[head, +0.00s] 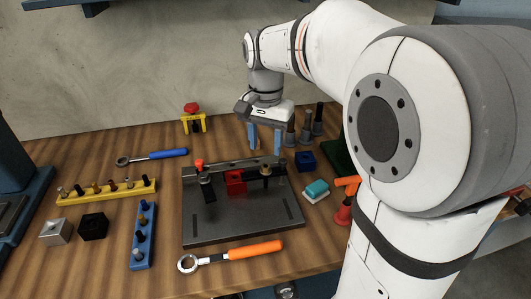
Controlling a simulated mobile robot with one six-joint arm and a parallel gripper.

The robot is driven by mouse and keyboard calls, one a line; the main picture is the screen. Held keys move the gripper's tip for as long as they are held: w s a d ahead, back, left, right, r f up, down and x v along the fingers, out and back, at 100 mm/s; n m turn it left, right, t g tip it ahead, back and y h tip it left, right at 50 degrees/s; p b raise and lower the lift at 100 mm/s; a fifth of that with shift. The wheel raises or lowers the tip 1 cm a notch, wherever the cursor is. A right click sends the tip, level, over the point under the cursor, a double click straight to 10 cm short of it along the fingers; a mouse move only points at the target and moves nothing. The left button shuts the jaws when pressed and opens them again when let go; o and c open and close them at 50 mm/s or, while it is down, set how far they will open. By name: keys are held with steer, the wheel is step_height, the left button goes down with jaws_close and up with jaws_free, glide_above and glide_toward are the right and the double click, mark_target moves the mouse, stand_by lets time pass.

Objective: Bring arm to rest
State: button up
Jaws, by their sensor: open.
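My gripper (265,136) is at the end of my white arm, which reaches in from the right. Its two blue fingers point down and stand apart, with nothing visible between them. It hangs over the back edge of the dark metal fixture plate (230,229). A red block (235,182) sits on that plate near its back bar. From this view I cannot tell how far the fingertips are above the surface.
Dark tool holders (306,127) stand close right of my gripper. A blue block (305,161) and a teal-topped block (316,190) lie nearby. A yellow clamp stand (193,119), a blue-handled wrench (165,154), a yellow rack (105,191) and an orange-handled tool (250,250) surround the plate.

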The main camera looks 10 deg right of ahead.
steer(key=shift+r, duration=0.85)
steer(key=shift+s+d, duration=0.1)
steer(key=shift+s, duration=0.3)
steer(key=s+d+f+n+t+p, duration=0.1)
steer(key=s+f+n+p, duration=0.1)
steer(key=s, duration=0.5)
steer(key=s+d+f+n+t+p, duration=0.1)
steer(key=s+f+n+p, duration=0.1)
steer(key=s+n, duration=0.3)
steer(key=s+p, duration=0.1)
steer(key=s, duration=0.2)
steer(key=shift+s+d+t, duration=0.2)
steer(key=shift+s+t, duration=0.1)
